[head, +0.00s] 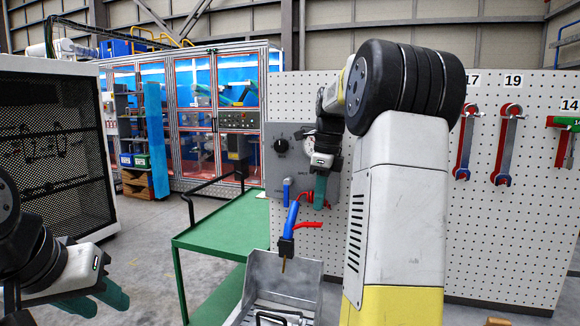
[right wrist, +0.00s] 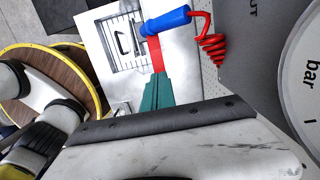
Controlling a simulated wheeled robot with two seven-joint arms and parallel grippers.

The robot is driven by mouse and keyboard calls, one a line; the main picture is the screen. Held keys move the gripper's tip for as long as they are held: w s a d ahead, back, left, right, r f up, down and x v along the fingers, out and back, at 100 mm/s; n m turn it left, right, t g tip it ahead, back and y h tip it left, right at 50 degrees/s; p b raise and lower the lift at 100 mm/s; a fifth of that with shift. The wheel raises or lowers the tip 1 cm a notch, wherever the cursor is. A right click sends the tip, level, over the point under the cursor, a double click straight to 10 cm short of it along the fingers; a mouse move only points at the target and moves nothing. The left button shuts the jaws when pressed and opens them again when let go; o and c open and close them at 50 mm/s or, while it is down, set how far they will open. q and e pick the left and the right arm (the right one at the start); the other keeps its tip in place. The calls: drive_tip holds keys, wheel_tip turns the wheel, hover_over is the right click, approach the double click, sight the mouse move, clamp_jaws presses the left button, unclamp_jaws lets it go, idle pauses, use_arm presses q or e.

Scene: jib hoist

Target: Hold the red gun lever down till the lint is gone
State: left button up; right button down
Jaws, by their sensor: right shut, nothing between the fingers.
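The blue air gun (head: 291,219) hangs nozzle down in front of the pegboard, its red lever (head: 308,225) sticking out to the right. In the right wrist view, the gun (right wrist: 166,21) and lever (right wrist: 154,52) lie just beyond my fingertips. My right gripper (head: 319,204) is shut and empty, green fingers pointing down just above the lever; it also shows in the right wrist view (right wrist: 158,76). I cannot tell whether they touch. My left gripper (head: 112,305) is at the lower left, fingers apart, away from the gun. I cannot make out any lint.
A grey metal tray (head: 266,272) is under the nozzle, with a dark handle-like part inside. A green table (head: 215,236) stands left of it. A grey panel with a knob (head: 281,146) is behind the gun. A red coiled hose (right wrist: 212,42) joins the gun. Wrenches hang at right.

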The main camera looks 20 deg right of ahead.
sight(316, 224)
wheel_tip(316, 224, up, 10)
drive_tip(key=shift+w+a, duration=0.2)
drive_tip(key=shift+a, duration=0.1)
drive_tip(key=shift+f, duration=0.1)
idle(0.4)
drive_tip(key=s+a+f+n+t, duration=0.1)
drive_tip(key=s+a+f+n, duration=0.3)
drive_tip(key=s+n, duration=0.3)
drive_tip(key=s+a+f+n+t, duration=0.2)
drive_tip(key=s+a+f+n, duration=0.3)
drive_tip(key=n, duration=0.5)
drive_tip(key=s+a+f+n+t+y, duration=0.1)
drive_tip(key=s+a+f+n, duration=0.3)
drive_tip(key=s+n, duration=0.5)
drive_tip(key=s+a+t, duration=0.1)
drive_tip(key=a, duration=0.1)
drive_tip(key=shift+a+f, duration=0.3)
drive_tip(key=shift+f, duration=0.05)
